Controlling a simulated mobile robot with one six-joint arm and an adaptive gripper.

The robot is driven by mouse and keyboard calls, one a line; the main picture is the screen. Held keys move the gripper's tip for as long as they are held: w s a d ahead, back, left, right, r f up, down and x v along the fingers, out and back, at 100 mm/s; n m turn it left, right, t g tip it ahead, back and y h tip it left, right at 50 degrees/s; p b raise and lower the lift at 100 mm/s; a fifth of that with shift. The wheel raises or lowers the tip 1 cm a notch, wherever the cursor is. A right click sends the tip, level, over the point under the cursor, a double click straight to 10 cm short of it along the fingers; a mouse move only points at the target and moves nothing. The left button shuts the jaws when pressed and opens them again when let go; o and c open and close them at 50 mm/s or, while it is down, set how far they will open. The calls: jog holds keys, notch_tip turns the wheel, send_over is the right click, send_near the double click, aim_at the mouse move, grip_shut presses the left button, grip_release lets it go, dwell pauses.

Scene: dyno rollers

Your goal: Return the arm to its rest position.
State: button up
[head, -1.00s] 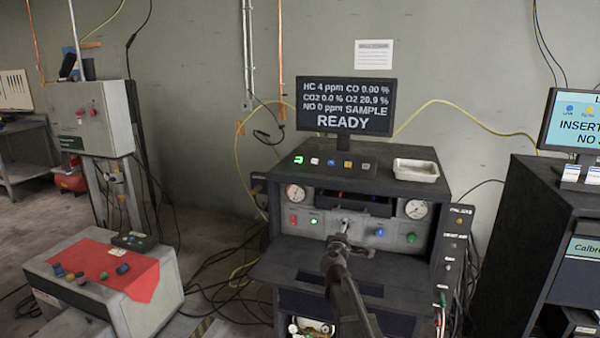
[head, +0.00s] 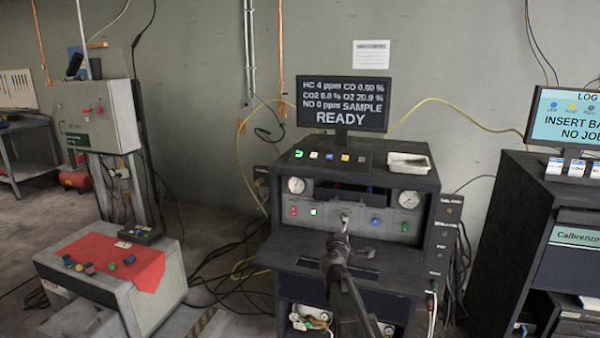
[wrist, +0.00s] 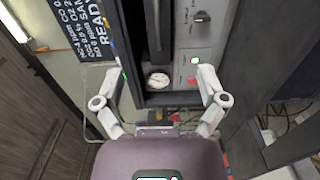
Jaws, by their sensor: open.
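My gripper (wrist: 152,95) is open in the wrist view, its two fingers spread wide with nothing between them. Past the fingers is the front of the dark analyzer console (wrist: 133,48), with a round gauge (wrist: 158,80) showing between the fingertips. In the head view my gripper (head: 343,222) reaches toward the front panel of the console (head: 285,255). Its fingers are too small there to make out. I cannot tell whether it touches the panel.
A monitor (head: 342,104) reading READY and a white tray (head: 409,163) stand on the console. A bench with a red cloth (head: 100,255) and several small knobs is at left. A dark cabinet (head: 505,215) with a screen (head: 568,120) is at right. Cables lie on the floor between.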

jog(key=s+d+f+m+g+h+b, duration=0.1)
jog(key=s+d+f+m+g+b, duration=0.2)
jog(key=s+d+f+m+g, duration=0.35)
jog(key=s+d+f+m+g+h+b, duration=0.1)
jog(key=s+d+f+m+g+b, duration=0.2)
jog(key=s+f, duration=0.6)
jog(key=s+a+f+m+g+y+b, duration=0.2)
jog(key=s+a+f+g+y, duration=0.2)
jog(key=s+f, duration=0.45)
jog(key=s+a+f+m+g+y+b, duration=0.25)
jog(key=s+f+g+y, duration=0.2)
jog(key=s, duration=0.65)
notch_tip(320, 180, up, 17)
jog(key=p, duration=1.8)
jog(key=shift+a+r+t+h, duration=0.2)
jog(key=shift+a+t+h, duration=0.1)
jog(key=shift+t+h, duration=0.15)
